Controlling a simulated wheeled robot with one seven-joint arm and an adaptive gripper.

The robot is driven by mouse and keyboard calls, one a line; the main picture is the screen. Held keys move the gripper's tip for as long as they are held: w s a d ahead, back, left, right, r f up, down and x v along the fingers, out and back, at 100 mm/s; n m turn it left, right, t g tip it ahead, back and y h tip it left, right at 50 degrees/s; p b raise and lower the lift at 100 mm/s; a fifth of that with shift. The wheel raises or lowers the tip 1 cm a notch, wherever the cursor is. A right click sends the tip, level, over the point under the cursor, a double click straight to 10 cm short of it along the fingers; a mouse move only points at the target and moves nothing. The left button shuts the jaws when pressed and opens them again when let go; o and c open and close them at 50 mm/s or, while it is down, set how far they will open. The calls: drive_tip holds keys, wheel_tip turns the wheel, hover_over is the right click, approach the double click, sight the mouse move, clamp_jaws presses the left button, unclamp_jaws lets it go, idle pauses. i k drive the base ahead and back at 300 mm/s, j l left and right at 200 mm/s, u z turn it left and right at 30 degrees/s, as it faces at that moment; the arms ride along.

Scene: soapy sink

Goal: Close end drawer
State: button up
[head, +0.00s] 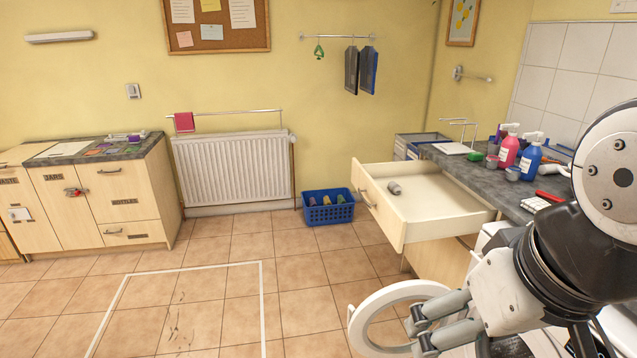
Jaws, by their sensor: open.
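The end drawer (437,215) is pulled far out from under the dark counter on the right. Its light wooden front (376,206) has a metal handle (367,199) on the outer face. A small grey cylinder (394,187) lies inside on the white drawer floor. My gripper (418,333) is at the lower right, below and nearer to me than the drawer, apart from it. Its grey fingers are open and nothing shows between them. A white ring-shaped object stands just behind the fingers, partly covered by them.
The white ring (380,296) stands below the drawer. Pink (508,148) and blue (530,158) bottles stand on the counter (482,181). A blue basket (328,208) sits on the floor by the radiator (232,168).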

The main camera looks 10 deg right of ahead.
sight(432, 204)
drive_tip(key=i+j+z, duration=0.5)
drive_tip(key=i, duration=0.35)
drive_tip(key=i+j+z, duration=0.5)
drive_tip(key=i+j, duration=0.2)
drive_tip(key=j, duration=0.2)
